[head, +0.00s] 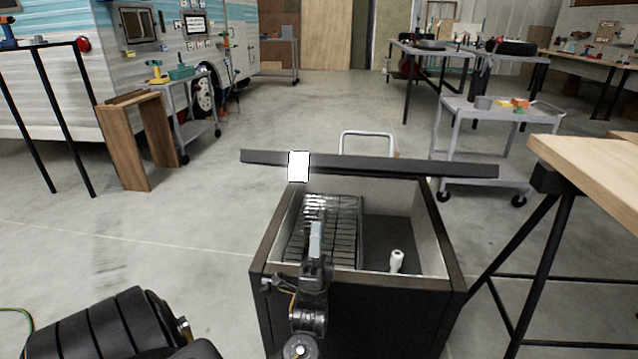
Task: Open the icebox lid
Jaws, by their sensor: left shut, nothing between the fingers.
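The icebox (262,235) is a dark box with pale inner walls, standing on the floor in front of me. Its dark lid (400,168) is raised at the back and seen nearly edge-on, with a white label at its left part. The inside of the icebox shows from above. My left gripper (316,238) is shut and empty, over the front left part of the opening and well short of the lid. It hides part of the front rim and of the inside. My right gripper is not in view.
A wire rack (345,220) and a small white object (397,261) are in the icebox. A metal handle (367,133) shows behind the lid. A wooden-topped table (590,160) stands close on the right. A grey cart (490,110) stands behind it.

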